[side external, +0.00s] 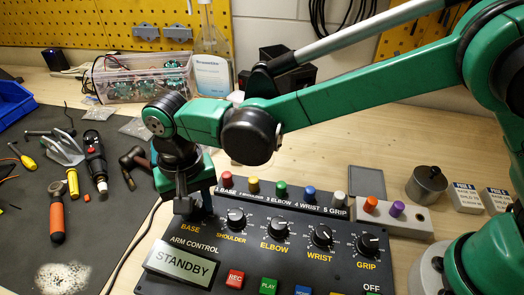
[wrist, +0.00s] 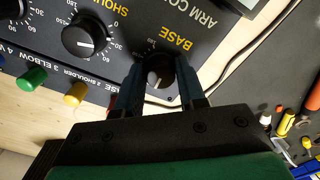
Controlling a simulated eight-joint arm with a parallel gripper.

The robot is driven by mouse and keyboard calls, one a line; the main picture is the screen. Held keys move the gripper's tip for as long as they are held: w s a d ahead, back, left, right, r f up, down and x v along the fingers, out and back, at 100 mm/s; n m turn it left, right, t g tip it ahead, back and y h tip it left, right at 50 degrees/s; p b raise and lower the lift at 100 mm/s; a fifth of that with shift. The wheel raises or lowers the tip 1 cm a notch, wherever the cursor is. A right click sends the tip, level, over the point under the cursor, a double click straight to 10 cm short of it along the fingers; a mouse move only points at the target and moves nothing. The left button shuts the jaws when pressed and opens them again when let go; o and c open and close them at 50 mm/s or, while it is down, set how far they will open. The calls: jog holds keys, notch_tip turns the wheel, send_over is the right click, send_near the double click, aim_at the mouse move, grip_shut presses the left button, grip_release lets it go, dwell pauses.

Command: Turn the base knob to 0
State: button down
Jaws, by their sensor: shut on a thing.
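The base knob (wrist: 160,72) is a black round knob on the dark control panel, under the yellow BASE label in the wrist view. My gripper (wrist: 160,76) is shut on it, with one finger on each side. Part of the knob's dial scale is hidden by the fingers, and I cannot tell exactly which number its pointer faces. In the side view my gripper (side external: 186,205) reaches straight down at the panel's upper left corner and hides the knob. The control panel (side external: 215,255) has a screen (side external: 180,262) that reads STANDBY.
The shoulder knob (side external: 236,218) is the nearest neighbour, with elbow, wrist and grip knobs further right. Coloured pegs (side external: 253,186) stand along the panel's back edge. A clear bin (side external: 140,80) stands behind.

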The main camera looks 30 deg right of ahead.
aim_at(196, 204)
jog(key=n, duration=1.2)
jog(key=shift+d+n, duration=0.1)
jog(key=shift+n, duration=0.3)
jog(key=n, duration=0.6)
jog(key=shift+w, duration=0.1)
jog(key=n, duration=0.6)
jog(key=shift+n, duration=0.3)
jog(key=c, duration=0.5)
grip_release()
jog(key=shift+r, duration=2.85)
